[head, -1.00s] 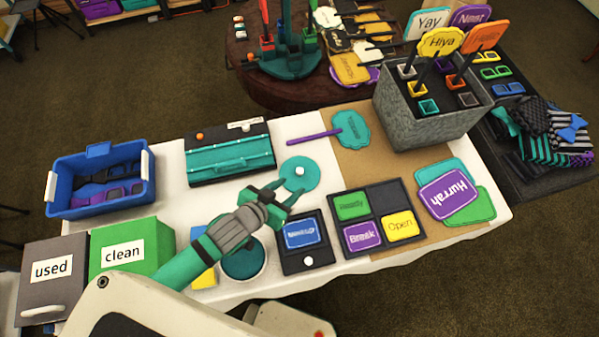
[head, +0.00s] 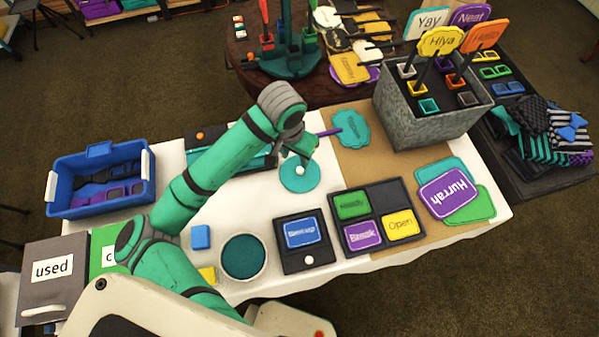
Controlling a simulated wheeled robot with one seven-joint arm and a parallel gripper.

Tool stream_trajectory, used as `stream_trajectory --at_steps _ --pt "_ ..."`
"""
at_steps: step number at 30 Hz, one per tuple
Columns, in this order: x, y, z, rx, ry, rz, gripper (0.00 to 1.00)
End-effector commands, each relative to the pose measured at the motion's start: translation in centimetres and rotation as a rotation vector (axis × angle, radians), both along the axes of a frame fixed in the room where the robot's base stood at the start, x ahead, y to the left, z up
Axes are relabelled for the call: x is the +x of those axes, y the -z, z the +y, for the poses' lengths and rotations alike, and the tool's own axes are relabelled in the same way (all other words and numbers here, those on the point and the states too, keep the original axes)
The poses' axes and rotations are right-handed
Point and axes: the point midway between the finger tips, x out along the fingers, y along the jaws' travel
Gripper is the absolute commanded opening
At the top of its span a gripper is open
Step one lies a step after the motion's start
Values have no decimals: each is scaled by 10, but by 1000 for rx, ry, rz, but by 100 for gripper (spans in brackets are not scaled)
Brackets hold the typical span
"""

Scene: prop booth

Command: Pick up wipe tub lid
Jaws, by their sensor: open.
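The wipe tub lid (head: 299,178) is a flat teal disc with a small white knob in its middle. It lies on the white tabletop, left of the brown mat. My gripper (head: 297,154) is open and points down just above the far edge of the lid, close to the knob. My wrist hides part of its fingers, and I cannot tell whether they touch the lid. The wipe tub (head: 243,257), round with a white rim and teal inside, stands nearer to me on the left.
A blue basket (head: 148,185), a teal case (head: 205,137) and a small blue block (head: 200,237) are on the left. Right of the lid are a black tray of signs (head: 388,197), a brown mat (head: 377,160) and a grey speckled box (head: 435,120) holding signs.

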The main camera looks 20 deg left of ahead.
Motion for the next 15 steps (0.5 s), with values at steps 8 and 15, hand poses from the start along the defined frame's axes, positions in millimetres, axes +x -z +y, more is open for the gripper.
stream_trajectory --at_steps 8,15 --pt "5 35 -2 1 1 0 41" --pt "7 48 -4 0 2 -1 41"
